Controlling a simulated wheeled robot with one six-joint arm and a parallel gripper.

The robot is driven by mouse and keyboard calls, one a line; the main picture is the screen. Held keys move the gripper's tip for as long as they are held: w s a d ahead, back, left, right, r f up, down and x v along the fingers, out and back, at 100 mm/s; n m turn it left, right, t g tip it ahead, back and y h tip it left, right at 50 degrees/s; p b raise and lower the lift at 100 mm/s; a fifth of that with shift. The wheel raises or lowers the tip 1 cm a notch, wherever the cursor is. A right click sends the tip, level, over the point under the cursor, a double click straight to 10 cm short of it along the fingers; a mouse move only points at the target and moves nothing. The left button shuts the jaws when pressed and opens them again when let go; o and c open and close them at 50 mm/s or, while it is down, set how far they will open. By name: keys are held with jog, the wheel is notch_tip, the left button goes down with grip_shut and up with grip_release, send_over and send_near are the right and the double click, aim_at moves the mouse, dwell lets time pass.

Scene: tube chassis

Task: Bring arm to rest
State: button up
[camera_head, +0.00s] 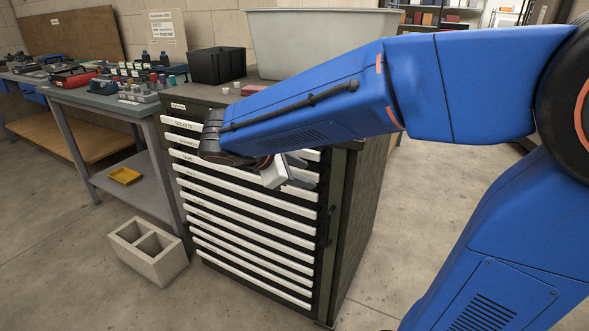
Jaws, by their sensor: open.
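My blue arm (290,105) reaches in from the right across the upper part of the view. My gripper (300,172) is at its far end, in front of the upper right part of a drawer cabinet (345,230). Its grey fingers are small in the view and stand apart, with nothing seen between them. I cannot tell how far the fingers are from the drawer fronts.
The cabinet has several white-edged drawers, which look closed. A black crate (218,66) and a large grey bin (305,40) stand on top. A concrete block (148,252) sits on the floor at left, beside a workbench (110,100). Floor (400,215) right of the cabinet is clear.

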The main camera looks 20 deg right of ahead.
jog(key=s+f+m+y, duration=0.4)
jog(key=s+m, duration=0.3)
jog(key=s, duration=0.2)
jog(key=s+f+m+t+y, duration=0.1)
jog(key=s+f+m+y, duration=0.3)
jog(key=s+m, duration=0.4)
jog(key=shift+s+d+t+y, duration=0.2)
jog(key=shift+s+t+y, duration=0.1)
jog(key=shift+s+y, duration=0.7)
jog(key=shift+s+f, duration=0.1)
